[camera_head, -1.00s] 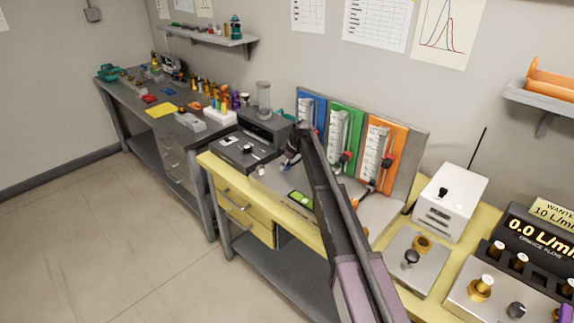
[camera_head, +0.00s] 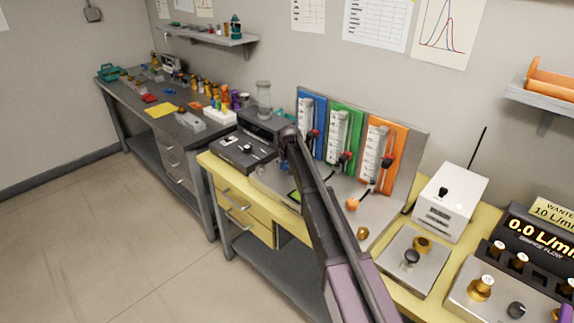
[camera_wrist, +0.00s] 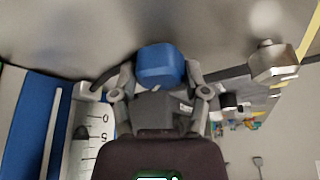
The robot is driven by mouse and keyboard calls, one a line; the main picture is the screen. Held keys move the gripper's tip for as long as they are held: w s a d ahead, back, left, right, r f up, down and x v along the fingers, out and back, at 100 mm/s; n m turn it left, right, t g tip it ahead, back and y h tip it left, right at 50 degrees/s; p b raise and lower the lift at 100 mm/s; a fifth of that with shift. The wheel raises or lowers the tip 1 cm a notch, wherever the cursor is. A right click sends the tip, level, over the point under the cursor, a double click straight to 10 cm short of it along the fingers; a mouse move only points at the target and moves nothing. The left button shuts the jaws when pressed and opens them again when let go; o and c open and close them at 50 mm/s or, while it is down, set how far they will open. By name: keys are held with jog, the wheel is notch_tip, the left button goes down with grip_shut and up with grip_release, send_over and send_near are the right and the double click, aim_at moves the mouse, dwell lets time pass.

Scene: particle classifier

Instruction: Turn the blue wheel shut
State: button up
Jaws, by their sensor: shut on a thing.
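The blue wheel (camera_wrist: 158,65) fills the middle of the wrist view, between the fingers of my gripper (camera_wrist: 160,82). One finger lies on each side of it, and my gripper is shut on it. The blue flowmeter panel with its white scale (camera_wrist: 92,135) stands at the lower left of the wrist view. In the head view, the blue panel (camera_head: 318,98) is the leftmost of three on the upright board. My arm hides the blue wheel and nearly all of my gripper there. How far the wheel is turned cannot be told.
The green panel (camera_head: 345,112) and orange panel (camera_head: 384,135) stand right of the blue one. An orange wheel (camera_head: 352,204) sits before them. A dark boxy device (camera_head: 243,150) stands close on the left, and a white box (camera_head: 450,200) stands to the right.

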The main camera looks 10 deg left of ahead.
jog(key=m+h, duration=0.2)
jog(key=m, duration=0.3)
jog(key=shift+a+m, duration=0.1)
jog(key=shift+m, duration=0.3)
jog(key=o, duration=1.2)
jog(key=shift+c, duration=0.2)
